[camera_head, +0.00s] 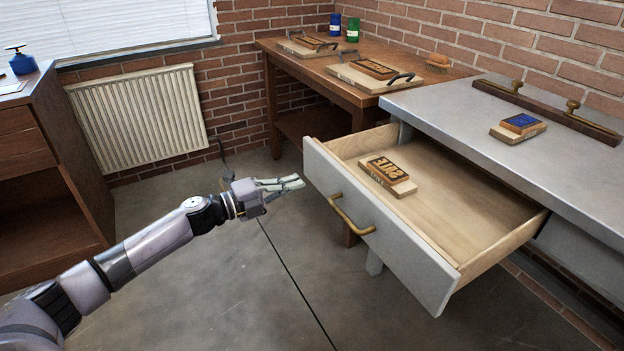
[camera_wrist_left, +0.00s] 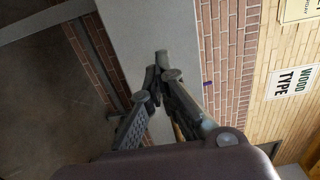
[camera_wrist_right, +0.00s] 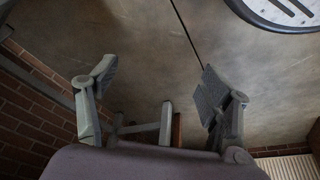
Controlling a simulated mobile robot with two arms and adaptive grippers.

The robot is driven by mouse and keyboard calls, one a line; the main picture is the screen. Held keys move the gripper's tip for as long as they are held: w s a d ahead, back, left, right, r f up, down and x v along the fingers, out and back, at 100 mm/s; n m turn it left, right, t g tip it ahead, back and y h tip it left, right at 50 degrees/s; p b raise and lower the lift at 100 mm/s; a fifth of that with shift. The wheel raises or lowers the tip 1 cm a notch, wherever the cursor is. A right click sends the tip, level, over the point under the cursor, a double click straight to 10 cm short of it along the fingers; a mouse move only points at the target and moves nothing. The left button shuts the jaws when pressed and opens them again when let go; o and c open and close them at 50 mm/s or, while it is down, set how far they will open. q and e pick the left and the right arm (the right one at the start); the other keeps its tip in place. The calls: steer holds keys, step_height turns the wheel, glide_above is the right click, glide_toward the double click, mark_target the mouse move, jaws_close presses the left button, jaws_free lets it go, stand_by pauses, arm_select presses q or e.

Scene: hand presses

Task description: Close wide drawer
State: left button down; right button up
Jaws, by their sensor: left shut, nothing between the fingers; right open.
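The wide drawer (camera_head: 425,262) is pulled well out from under the grey counter, with its pale wooden inside showing. Its grey front carries a curved brass handle (camera_head: 349,217). A wooden block with dark raised letters (camera_head: 388,170) lies in the drawer. My left gripper (camera_head: 298,183) is shut and empty, just left of the front's far-left end, apart from the handle. In the left wrist view its fingertips (camera_wrist_left: 161,65) meet in front of a light grey surface. My right gripper (camera_wrist_right: 155,85) is open and empty over the floor; the head view does not show it.
The grey counter (camera_head: 480,120) bears a blue-topped block (camera_head: 518,126) and a dark bar with brass knobs. A wooden table (camera_head: 290,62) with presses stands behind. A radiator (camera_head: 138,115) and wooden cabinet (camera_head: 40,160) are at left. The floor before the drawer is clear.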

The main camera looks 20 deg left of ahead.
mark_target(322, 175)
arm_select(q)
steer(key=x, duration=0.4)
steer(key=shift+w+d, duration=0.1)
steer(key=shift+d, duration=0.05)
steer(key=shift+w+d, duration=0.35)
steer(key=shift+w, duration=0.15)
arm_select(e)
steer(key=shift+s+r, duration=0.25)
steer(key=shift+r, duration=0.45)
steer(key=shift+w, duration=0.1)
